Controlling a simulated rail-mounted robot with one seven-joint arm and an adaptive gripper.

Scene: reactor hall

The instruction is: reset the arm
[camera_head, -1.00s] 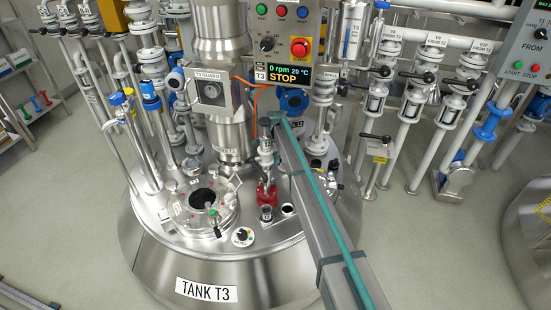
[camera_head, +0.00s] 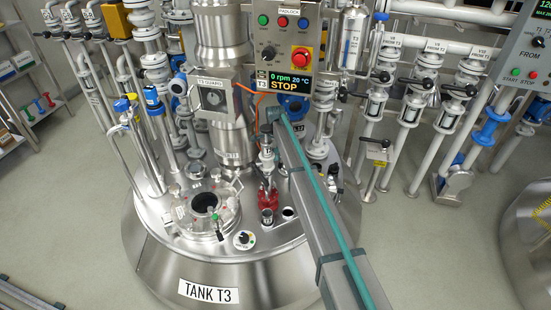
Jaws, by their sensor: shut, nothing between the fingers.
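A long grey beam with a teal line along it (camera_head: 322,225), which seems to be part of my own body, runs from the bottom edge up and left across the front of tank T3. Its far end is near the middle of the picture, in front of the tank's fittings. I cannot make out my gripper or its fingers in this view.
Tank T3 (camera_head: 160,272) has an open round port (camera_head: 204,202), a red fitting (camera_head: 268,198) and a small dial (camera_head: 244,239) on its lid. A control panel (camera_head: 286,45) reads STOP. Valves and pipes (camera_head: 420,100) crowd the back right. Floor (camera_head: 420,265) is clear right of the tank.

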